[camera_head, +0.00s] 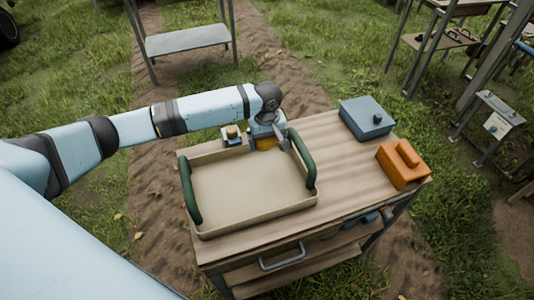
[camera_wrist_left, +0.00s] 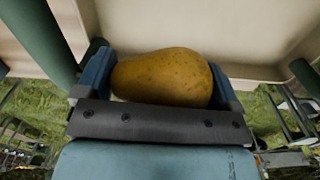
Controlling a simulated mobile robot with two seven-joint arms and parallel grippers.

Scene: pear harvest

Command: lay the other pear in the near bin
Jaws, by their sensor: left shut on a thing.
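A yellow-brown pear (camera_wrist_left: 165,78) lies sideways between the two blue fingers of my left gripper (camera_wrist_left: 160,85), which is shut on it. In the head view my left gripper (camera_head: 266,141) is at the far side of a beige bin with green handles (camera_head: 255,218), and a bit of the pear (camera_head: 265,144) shows between the fingers. The visible floor of the bin is bare. In the left wrist view the bin's beige wall (camera_wrist_left: 285,30) shows beyond the pear. I cannot tell whether the pear touches the bin. My right gripper is not in view.
The bin stands on a wooden workbench (camera_head: 345,160). A blue-grey box (camera_head: 367,118) and an orange box (camera_head: 403,164) stand at its right. A small grey object with a yellow top (camera_head: 232,134) is left of my gripper. A metal shelf (camera_head: 187,40) stands behind.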

